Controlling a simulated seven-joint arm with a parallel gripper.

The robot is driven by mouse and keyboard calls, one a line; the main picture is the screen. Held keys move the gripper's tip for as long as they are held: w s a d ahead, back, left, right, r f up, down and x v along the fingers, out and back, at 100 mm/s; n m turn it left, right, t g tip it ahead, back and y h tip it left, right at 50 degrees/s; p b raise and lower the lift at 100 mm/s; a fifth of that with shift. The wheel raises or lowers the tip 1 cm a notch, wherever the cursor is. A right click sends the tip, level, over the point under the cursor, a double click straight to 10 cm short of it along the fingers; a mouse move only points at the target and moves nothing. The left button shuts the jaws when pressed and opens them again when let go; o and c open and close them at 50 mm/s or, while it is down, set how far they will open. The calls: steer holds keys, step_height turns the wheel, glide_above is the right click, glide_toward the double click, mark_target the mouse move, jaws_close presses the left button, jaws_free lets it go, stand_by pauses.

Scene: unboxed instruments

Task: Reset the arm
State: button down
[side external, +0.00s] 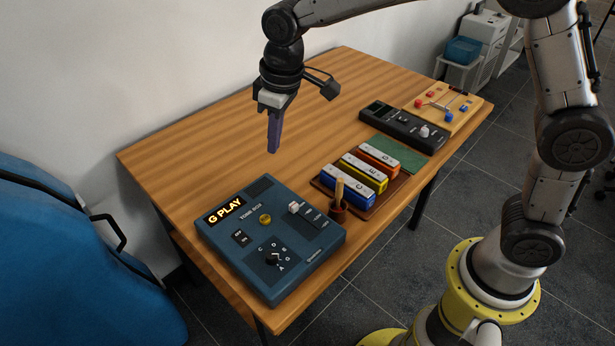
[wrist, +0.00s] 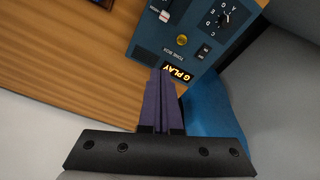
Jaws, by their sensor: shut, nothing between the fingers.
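My gripper (side external: 272,148) hangs above the wooden table in the side view, pointing down, with its purple fingers shut and nothing between them. In the wrist view the closed fingers (wrist: 160,75) reach toward the blue tone box (wrist: 170,50). In the side view the tone box (side external: 290,268) sits at the table's near left end, below and apart from my gripper. Its lit display (side external: 224,210) reads "G PLAY". It carries a yellow button, a slider, switches and a lettered dial.
The table (side external: 200,140) is bare behind the tone box. A dark device (side external: 402,127), a green mat (side external: 394,153) and a wooden board (side external: 462,118) lie farther right.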

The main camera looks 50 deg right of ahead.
steer(key=s+d+r+m+t, duration=0.3)
steer(key=s+d+r, duration=0.8)
steer(key=s, duration=0.2)
steer(key=s+d+f+m, duration=0.1)
steer(key=s+f, duration=0.2)
steer(key=s, duration=0.3)
steer(key=s+d+f, duration=0.2)
steer(key=s, duration=0.5)
steer(key=shift+s+f+m+t+h, duration=0.3)
steer(key=shift+f+m, duration=0.1)
